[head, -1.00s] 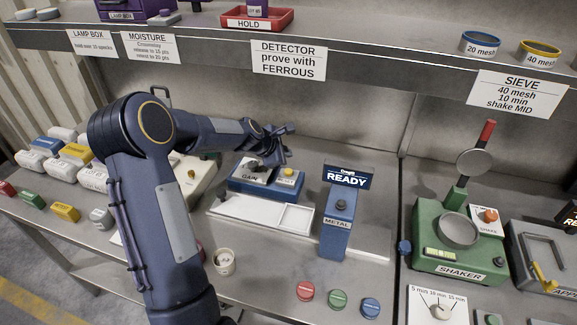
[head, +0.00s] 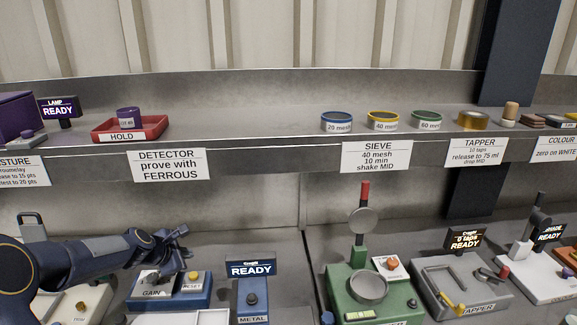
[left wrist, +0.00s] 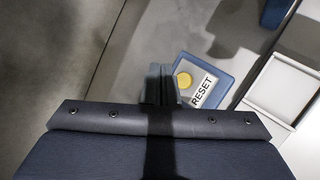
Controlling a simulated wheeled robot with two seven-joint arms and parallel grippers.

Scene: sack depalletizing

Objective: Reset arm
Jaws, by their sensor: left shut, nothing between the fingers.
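My left arm comes in from the lower left of the head view. Its left gripper (head: 174,242) hangs just above the blue detector box (head: 168,292), which has a GAIN label and a yellow button (head: 193,276). The left gripper is shut and empty. In the left wrist view its fingers (left wrist: 161,82) are together over grey bench surface, beside the RESET label (left wrist: 203,92) and the yellow button. My right gripper is not in view.
A blue METAL post (head: 252,297) with a READY sign (head: 251,268) stands right of the detector box. Further right are a green shaker (head: 368,300) and a grey tapper (head: 455,285). A shelf above holds a red HOLD tray (head: 128,134) and several sieves.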

